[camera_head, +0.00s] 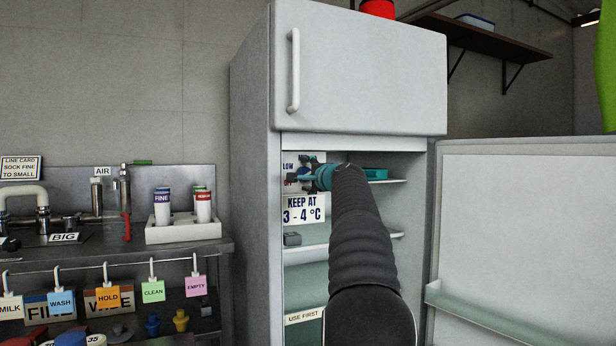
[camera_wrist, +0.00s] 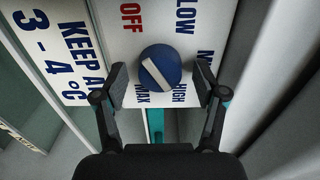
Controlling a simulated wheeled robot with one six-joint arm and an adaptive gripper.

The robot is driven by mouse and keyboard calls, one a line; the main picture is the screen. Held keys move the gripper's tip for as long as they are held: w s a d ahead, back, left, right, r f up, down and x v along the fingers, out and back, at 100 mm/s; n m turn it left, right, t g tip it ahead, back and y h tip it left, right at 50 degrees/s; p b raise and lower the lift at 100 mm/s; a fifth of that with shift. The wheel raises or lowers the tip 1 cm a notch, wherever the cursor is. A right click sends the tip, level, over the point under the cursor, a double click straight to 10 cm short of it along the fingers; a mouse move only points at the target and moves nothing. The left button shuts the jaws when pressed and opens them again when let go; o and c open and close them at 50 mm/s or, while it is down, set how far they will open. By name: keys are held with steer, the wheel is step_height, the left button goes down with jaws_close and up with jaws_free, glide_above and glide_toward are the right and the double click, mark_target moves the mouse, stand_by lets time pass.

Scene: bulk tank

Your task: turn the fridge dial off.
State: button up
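The fridge dial (camera_wrist: 160,62) is a round blue knob with a white diagonal bar, on a white panel inside the fridge. In the wrist view, red OFF print stands to its upper left, LOW to its upper right, and MAX and HIGH below it. I cannot tell which end of the bar is the pointer. My gripper (camera_wrist: 162,76) is open, with one finger on each side of the dial and gaps visible between. In the head view, my gripper (camera_head: 303,174) reaches into the fridge compartment and hides the dial.
The fridge (camera_head: 252,140) has its lower door (camera_head: 520,240) swung open to the right and its upper door shut. A KEEP AT 3-4 °C sign (camera_head: 303,209) sits below the panel. A shelf (camera_head: 392,181) is close to my arm. A steel bench (camera_head: 130,251) stands left.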

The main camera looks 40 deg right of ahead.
steer(key=v, duration=1.2)
stand_by(0.6)
